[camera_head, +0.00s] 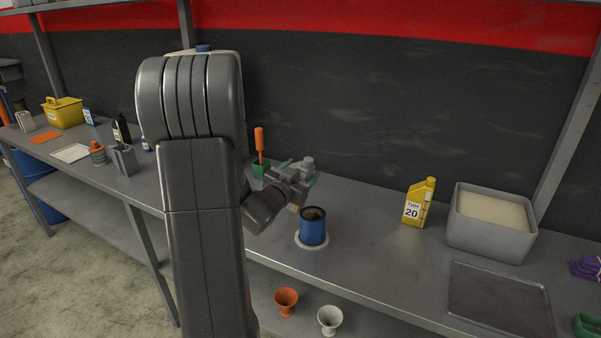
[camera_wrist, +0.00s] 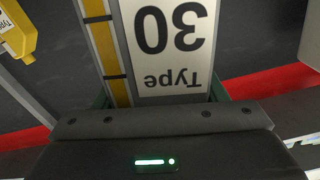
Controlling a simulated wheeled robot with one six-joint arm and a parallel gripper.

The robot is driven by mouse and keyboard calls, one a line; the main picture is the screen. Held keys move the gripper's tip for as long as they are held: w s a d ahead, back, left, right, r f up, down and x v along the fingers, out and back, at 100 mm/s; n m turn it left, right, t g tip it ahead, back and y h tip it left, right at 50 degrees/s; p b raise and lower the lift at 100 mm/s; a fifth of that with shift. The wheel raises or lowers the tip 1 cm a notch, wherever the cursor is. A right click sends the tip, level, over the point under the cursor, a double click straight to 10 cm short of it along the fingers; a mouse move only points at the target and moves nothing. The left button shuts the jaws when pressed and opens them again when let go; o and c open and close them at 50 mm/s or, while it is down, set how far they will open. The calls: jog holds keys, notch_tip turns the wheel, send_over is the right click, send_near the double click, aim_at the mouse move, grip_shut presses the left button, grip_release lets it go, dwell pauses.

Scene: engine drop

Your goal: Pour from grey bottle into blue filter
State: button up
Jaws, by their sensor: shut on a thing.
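The blue filter (camera_head: 313,230) stands upright, open end up, on a pale round base on the workbench. My gripper (camera_head: 298,173) is above the filter and slightly left of it. It is shut on the grey bottle (camera_head: 307,163), with green fingers on either side. In the wrist view the bottle (camera_wrist: 172,50) fills the middle, with a white "Type 30" label and a yellow strip showing upside down. Most of the bottle is hidden in the head view, so its exact tilt and any flow cannot be told.
A yellow "Type 20" bottle (camera_head: 418,203), a grey bin (camera_head: 487,240) and a flat tray (camera_head: 500,300) stand to the right. An orange-handled tool (camera_head: 259,141) is behind my gripper. Orange (camera_head: 286,301) and white (camera_head: 330,319) funnels are below the bench top.

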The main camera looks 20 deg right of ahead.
jog(key=f+m+b, duration=0.1)
jog(key=b, duration=0.1)
jog(key=w+f+m+b, duration=0.1)
jog(key=f+b, duration=0.1)
jog(key=f+m+b, duration=0.1)
jog(key=shift+w+a+f+b, duration=0.15)
jog(key=shift+a+f+b, duration=0.15)
jog(key=shift+b, duration=0.1)
jog(key=f+m+b, duration=0.1)
jog(key=b, duration=0.1)
jog(key=f+m+b, duration=0.1)
jog(key=b, duration=0.1)
jog(key=shift+w+a+f+m, duration=0.15)
jog(key=shift+w+f+m, duration=0.1)
jog(key=shift+f+m, duration=0.05)
jog(key=shift+r+p, duration=0.4)
jog(key=shift+p, duration=0.1)
jog(key=shift+f+b, duration=0.4)
jog(key=shift+b, duration=0.05)
jog(key=shift+w+a+r+m+b, duration=0.1)
jog(key=shift+a+r+m+b, duration=0.05)
jog(key=shift+r+m+b, duration=0.8)
dwell(1.3)
jog(key=shift+r+m+b, duration=0.35)
jog(key=shift+m+b, duration=0.05)
jog(key=shift+m, duration=0.4)
jog(key=shift+r+m+b, duration=0.3)
jog(key=shift+m+b, duration=0.1)
jog(key=shift+m, duration=0.35)
dwell(1.7)
